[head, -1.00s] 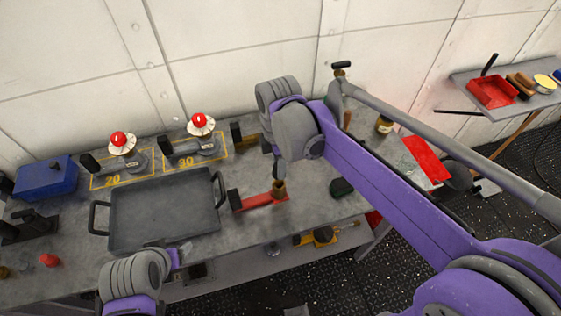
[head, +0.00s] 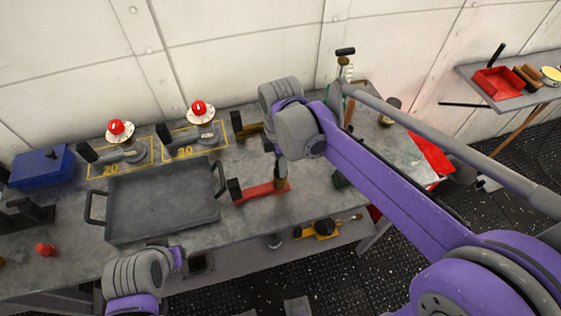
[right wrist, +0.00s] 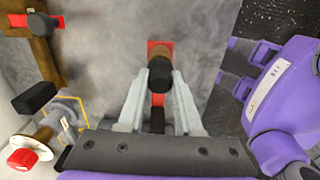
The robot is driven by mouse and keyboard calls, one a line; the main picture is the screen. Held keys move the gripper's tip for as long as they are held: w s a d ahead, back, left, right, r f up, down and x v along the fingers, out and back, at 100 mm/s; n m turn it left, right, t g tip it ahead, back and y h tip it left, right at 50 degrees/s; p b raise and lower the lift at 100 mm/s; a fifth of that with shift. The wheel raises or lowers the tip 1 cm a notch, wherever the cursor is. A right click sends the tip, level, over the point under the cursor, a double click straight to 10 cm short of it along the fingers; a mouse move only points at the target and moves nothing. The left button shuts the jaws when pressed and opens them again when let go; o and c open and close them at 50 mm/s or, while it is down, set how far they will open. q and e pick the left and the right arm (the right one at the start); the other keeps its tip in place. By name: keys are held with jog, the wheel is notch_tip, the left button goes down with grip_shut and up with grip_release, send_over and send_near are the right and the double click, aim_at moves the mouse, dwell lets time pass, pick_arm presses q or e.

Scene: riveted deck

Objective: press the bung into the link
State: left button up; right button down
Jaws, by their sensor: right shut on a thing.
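The red link (head: 258,192) lies on the grey bench with a black block at its left end. The brown bung (head: 282,185) is upright over the link's right end. My right gripper (head: 281,171) is shut on the bung from above. In the right wrist view the bung (right wrist: 159,74) is dark and brown between my two grey fingers (right wrist: 160,88), with red link (right wrist: 160,46) showing beyond it. The bung's lower end is hidden, so I cannot tell how deep it sits. My left arm shows at the lower left; its gripper fingers are out of sight.
A grey tray (head: 160,205) stands left of the link. Two red-knobbed valves (head: 120,130) stand behind the tray, and a blue box (head: 40,168) is at far left. A yellow-black tool (head: 322,228) lies on the lower shelf. A side shelf at right holds a red tray (head: 497,82).

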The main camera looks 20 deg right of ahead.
jog(key=shift+f, duration=0.4)
dwell(0.4)
jog(key=c, duration=0.5)
grip_release()
